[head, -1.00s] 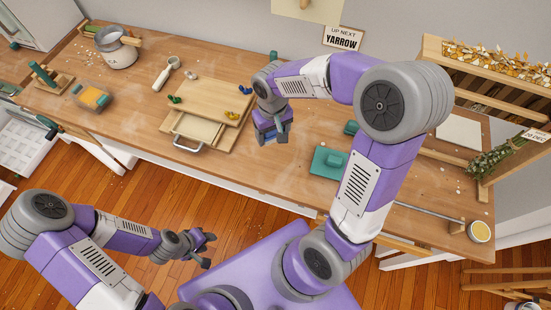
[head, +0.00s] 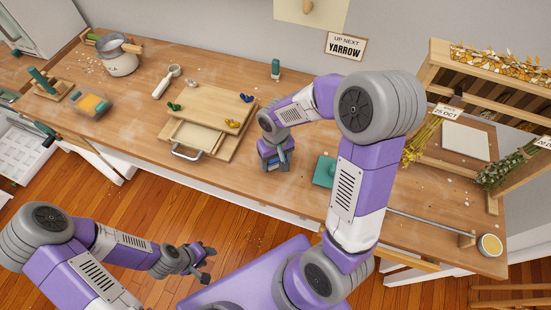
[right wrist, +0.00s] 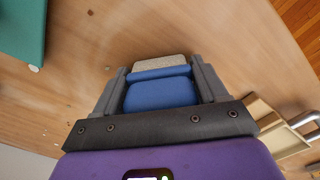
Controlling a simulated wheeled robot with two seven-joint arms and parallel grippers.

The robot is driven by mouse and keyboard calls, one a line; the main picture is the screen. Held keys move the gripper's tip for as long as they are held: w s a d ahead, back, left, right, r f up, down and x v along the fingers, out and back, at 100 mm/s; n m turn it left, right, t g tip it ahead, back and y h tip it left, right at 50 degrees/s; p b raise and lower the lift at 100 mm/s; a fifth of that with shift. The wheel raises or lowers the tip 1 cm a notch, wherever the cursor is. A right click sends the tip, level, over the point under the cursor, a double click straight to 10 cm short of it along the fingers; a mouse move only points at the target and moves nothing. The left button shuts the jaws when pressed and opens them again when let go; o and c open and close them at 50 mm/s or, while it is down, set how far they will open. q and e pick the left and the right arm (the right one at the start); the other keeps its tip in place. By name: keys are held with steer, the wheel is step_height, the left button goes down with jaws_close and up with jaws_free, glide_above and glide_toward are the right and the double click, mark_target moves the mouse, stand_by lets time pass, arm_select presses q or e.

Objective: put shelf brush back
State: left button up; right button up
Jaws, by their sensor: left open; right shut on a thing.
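My right gripper (head: 276,163) is over the front part of the bench, just right of the wooden boards. It is shut on a blue block-like thing (right wrist: 160,94) with a pale, grainy face, which may be the shelf brush. The right wrist view shows it between both fingers of the right gripper (right wrist: 158,80), its pale part at the far end. I cannot tell whether it touches the bench. My left gripper (head: 207,263) is open and empty, over the floor in front of the bench.
Boards and a shallow frame with a metal handle (head: 187,154) lie left of my right gripper. A teal block (head: 324,171) is close on its right. A small teal-topped object (head: 275,68) stands at the back. A wooden rack (head: 433,68) with dried plants is at right.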

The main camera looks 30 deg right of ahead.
steer(key=shift+f, duration=0.2)
steer(key=o, duration=1)
steer(key=shift+r, duration=0.1)
steer(key=shift+r, duration=0.25)
step_height(320, 180, up, 12)
steer(key=p, duration=0.3)
steer(key=shift+f+p, duration=0.1)
steer(key=shift+p, duration=0.3)
